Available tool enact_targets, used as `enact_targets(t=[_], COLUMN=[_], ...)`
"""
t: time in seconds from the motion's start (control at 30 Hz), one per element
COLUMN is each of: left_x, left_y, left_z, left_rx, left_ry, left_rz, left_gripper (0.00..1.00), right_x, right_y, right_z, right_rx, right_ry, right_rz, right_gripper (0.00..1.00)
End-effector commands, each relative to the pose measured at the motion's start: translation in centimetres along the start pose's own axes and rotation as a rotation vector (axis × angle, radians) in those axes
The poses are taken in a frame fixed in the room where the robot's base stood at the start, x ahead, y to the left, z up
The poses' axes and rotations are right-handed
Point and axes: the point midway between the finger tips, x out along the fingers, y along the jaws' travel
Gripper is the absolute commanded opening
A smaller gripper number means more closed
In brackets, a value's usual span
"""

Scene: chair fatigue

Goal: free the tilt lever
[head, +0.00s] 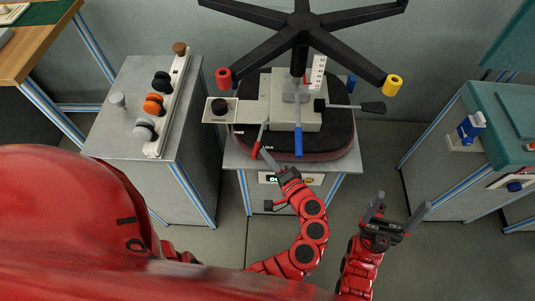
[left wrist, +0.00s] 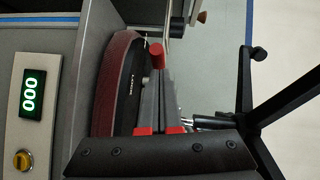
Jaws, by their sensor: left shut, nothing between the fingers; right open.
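An upside-down chair base rests on a dark seat cushion (head: 340,143) with a light mechanism box (head: 300,113). A red-tipped lever (head: 257,149), seemingly the tilt lever, points at the LOCK marking on the cushion's front; FREE is marked further left. Its red tip (left wrist: 157,52) also shows in the left wrist view, just beyond my fingers. My left gripper (head: 267,157) is shut and empty, its fingertips close beside the red tip; contact cannot be told. My right gripper (head: 400,205) is open and empty, off the cushion to the front right.
A blue lever (head: 298,140) and a black paddle lever (head: 372,107) also leave the mechanism. The star base's legs (head: 258,15) spread overhead. A display (left wrist: 32,94) reading 000 is on the stand front. Grey cabinet (head: 130,80) left, teal-topped bench (head: 505,110) right.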

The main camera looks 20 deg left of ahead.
Motion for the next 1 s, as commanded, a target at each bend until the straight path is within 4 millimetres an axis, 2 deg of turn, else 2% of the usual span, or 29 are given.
enact_targets(t=[0.57,1.0], left_x=[1.0,4.4], left_y=[-0.5,-1.3], left_z=[1.7,5.1], left_rx=[0.019,0.066], left_ry=[0.126,0.431], left_rz=[0.018,0.059], left_gripper=[0.00,0.00], right_x=[1.2,1.6], right_y=[0.1,0.1], right_z=[-0.2,-0.3], right_rx=[0.000,0.000], right_ry=[0.000,0.000], right_rz=[0.000,0.000], right_gripper=[0.88,0.88])
